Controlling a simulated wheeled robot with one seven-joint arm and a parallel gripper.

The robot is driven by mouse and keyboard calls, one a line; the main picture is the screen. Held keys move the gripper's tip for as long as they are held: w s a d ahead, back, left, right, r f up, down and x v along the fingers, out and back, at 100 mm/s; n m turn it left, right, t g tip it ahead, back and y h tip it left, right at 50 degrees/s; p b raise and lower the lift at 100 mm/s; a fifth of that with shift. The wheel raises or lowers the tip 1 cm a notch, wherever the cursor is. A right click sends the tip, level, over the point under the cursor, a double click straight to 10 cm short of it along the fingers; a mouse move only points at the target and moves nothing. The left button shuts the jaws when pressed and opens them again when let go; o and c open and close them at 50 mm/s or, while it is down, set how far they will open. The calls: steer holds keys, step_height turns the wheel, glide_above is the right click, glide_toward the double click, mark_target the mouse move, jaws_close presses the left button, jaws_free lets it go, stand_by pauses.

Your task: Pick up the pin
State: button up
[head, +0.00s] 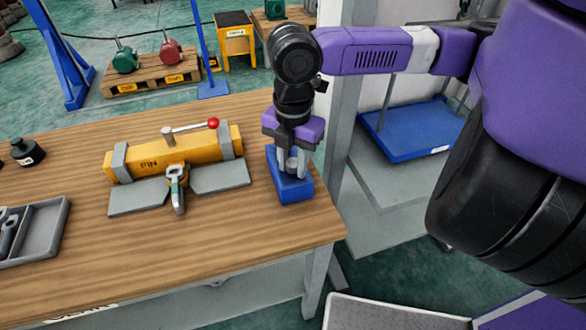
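My gripper (292,167) points down over a small blue block (293,191) near the right end of the wooden table. A grey metal piece (292,161), perhaps the pin, shows between its fingers just above the block. The fingers hide much of it, and I cannot tell whether they touch it. A yellow hoist body (200,152) with grey bands, dark lettering and a red-knobbed lever lies to the left.
The wooden table (230,235) is bare in front. A grey tray (42,230) with metal parts is at the left edge, with a dark weight (27,152) behind it. A blue platform (415,130) stands beyond the table's right side. A pallet (150,80) with green and red weights is behind.

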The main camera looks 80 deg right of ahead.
jaws_close()
steer(key=shift+r, duration=0.1)
